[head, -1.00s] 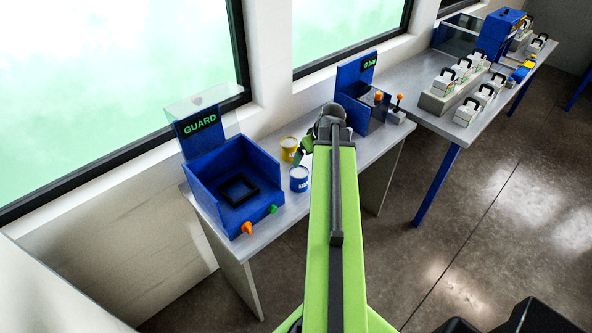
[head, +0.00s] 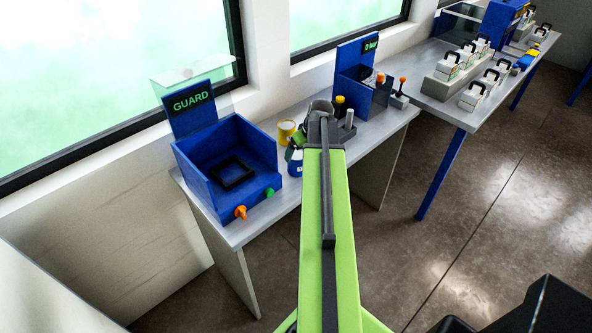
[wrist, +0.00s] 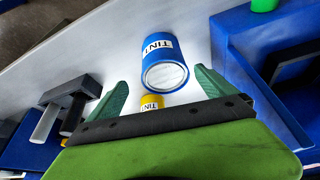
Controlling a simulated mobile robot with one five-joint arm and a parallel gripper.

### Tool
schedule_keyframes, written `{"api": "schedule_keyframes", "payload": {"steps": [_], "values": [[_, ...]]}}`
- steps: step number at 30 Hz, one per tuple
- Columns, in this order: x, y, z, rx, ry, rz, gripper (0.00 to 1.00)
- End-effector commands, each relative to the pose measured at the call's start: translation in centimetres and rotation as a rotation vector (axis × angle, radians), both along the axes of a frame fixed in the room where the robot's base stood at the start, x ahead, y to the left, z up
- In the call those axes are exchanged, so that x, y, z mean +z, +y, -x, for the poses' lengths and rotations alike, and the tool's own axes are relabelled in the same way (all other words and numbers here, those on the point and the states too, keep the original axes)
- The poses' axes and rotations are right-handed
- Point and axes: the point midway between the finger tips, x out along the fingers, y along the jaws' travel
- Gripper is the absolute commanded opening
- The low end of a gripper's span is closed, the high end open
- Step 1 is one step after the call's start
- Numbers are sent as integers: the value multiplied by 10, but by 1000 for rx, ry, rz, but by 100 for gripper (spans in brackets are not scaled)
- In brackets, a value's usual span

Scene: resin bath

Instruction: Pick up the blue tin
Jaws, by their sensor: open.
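The blue tin (wrist: 165,58) has a white label reading TINT and a pale lid. In the wrist view it stands on the grey bench ahead of my open gripper (wrist: 158,93), roughly between the lines of the two green fingers. In the head view the blue tin (head: 295,168) is partly hidden by my gripper (head: 300,142), which hangs close by it. The jaws hold nothing.
A yellow tin (head: 286,130) stands behind the blue one and shows low in the wrist view (wrist: 151,102). The blue GUARD box (head: 270,150) is to the left. A blue station (head: 352,75) stands to the right on the grey bench (head: 262,222).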

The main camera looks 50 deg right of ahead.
Motion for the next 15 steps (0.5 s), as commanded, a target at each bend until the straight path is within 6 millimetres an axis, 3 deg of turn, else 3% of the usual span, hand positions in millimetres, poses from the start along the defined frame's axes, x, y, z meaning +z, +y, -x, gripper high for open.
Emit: {"api": "schedule_keyframes", "payload": {"steps": [10, 15], "values": [[-47, 3, -17, 0, 0, 0, 95], [-48, 3, -19, 0, 0, 1, 95]]}}
